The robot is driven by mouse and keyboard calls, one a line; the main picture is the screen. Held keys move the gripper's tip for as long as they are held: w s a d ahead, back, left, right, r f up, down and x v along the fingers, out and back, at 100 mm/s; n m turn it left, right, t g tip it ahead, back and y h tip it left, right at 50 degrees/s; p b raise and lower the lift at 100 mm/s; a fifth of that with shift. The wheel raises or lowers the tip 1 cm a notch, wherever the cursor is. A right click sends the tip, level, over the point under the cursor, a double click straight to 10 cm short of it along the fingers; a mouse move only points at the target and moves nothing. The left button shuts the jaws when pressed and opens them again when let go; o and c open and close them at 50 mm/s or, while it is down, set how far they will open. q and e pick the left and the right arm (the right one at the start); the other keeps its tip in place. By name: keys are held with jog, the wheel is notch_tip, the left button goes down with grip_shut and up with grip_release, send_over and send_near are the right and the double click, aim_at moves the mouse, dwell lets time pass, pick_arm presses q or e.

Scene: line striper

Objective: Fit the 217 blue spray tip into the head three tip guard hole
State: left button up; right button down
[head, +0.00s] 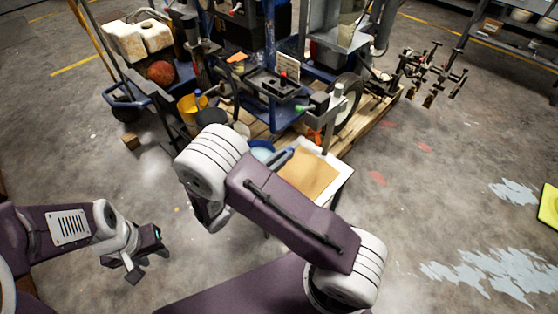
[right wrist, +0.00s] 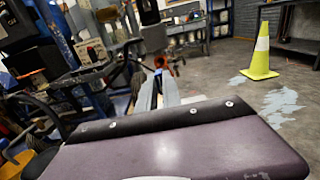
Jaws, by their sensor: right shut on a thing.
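My right gripper (right wrist: 159,78) shows at the middle of the right wrist view, its long grey fingers close together. It is shut on a small bluish piece at the fingertips, apparently the blue spray tip; its number cannot be read. In the head view my right arm covers most of this gripper. The line striper (head: 270,85) stands beyond, with a blue frame and a green-tipped part (head: 299,108) and an orange part (head: 316,136) at its near side. I cannot make out the head three tip guard hole. My left gripper (head: 147,259) is open and empty, low over the floor.
A yellow bucket (head: 188,105) and a blue hand truck (head: 125,100) are at the left. A yellow cone (right wrist: 260,55) stands on open floor at the right.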

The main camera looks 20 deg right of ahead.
aim_at(293, 148)
jog(key=shift+x, duration=2.15)
jog(key=shift+s+r, duration=0.1)
jog(key=shift+r, duration=0.1)
jog(key=shift+p+x, duration=0.5)
jog(key=shift+x, duration=1.45)
jog(key=c, duration=1.1)
grip_release()
jog(key=shift+p+v, duration=0.5)
jog(key=shift+v, duration=3)
jog(key=shift+d, duration=0.1)
